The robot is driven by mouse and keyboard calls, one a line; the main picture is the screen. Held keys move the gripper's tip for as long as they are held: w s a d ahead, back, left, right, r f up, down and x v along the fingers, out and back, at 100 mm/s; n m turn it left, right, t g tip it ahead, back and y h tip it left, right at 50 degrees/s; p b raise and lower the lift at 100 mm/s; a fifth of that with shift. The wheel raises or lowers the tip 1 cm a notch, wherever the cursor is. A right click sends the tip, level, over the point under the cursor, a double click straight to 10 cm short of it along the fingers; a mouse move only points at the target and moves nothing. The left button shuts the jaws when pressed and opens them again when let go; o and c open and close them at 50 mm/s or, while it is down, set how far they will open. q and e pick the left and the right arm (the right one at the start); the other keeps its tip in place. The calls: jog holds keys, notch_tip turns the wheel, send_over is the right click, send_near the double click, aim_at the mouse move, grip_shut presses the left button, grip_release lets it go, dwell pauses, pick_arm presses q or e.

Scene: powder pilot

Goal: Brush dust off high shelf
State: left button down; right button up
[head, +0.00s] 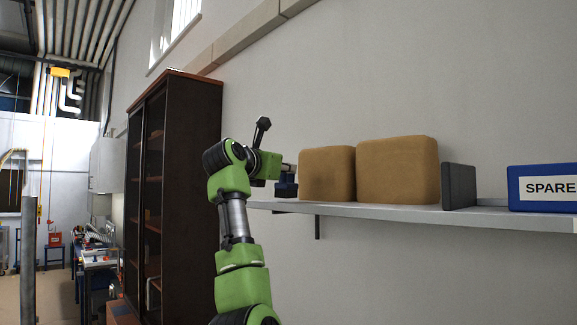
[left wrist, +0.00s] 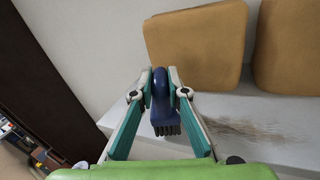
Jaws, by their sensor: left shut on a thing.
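A light grey wall shelf (head: 400,211) runs across the right half of the head view; it also shows in the left wrist view (left wrist: 205,108). A streaky brown dust patch (left wrist: 245,130) lies on it, right of the brush in the left wrist view. My left gripper (head: 287,175) is at the shelf's left end, shut on the handle of a dark blue brush (head: 286,188). In the left wrist view the brush (left wrist: 161,95) sits between the fingers, bristles toward the camera's near side. Whether the bristles touch the shelf I cannot tell. My right gripper is not in view.
Two tan boxes (head: 327,174) (head: 397,170) stand side by side on the shelf. A dark grey upright plate (head: 459,187) and a blue box labelled SPARE (head: 530,170) stand further right. A tall dark cabinet (head: 193,160) stands left of the shelf.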

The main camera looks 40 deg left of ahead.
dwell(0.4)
pick_arm(q)
jog(key=shift+f+b, duration=0.45)
jog(key=shift+f, duration=0.15)
dwell(0.3)
jog(key=shift+d, duration=0.1)
jog(key=shift+s+d+b, duration=0.1)
jog(key=shift+d+b, duration=0.3)
jog(key=shift+d, duration=0.35)
jog(key=shift+s+d+b, duration=0.1)
jog(key=shift+d+b, duration=0.4)
jog(key=shift+d, duration=0.85)
jog(key=shift+s+d+b, duration=0.2)
jog(key=shift+d+b, duration=0.4)
jog(key=shift+d, duration=1.4)
jog(key=shift+s+d+b, duration=0.15)
jog(key=shift+d+b, duration=0.35)
jog(key=shift+d, duration=2)
jog(key=shift+d, duration=0.1)
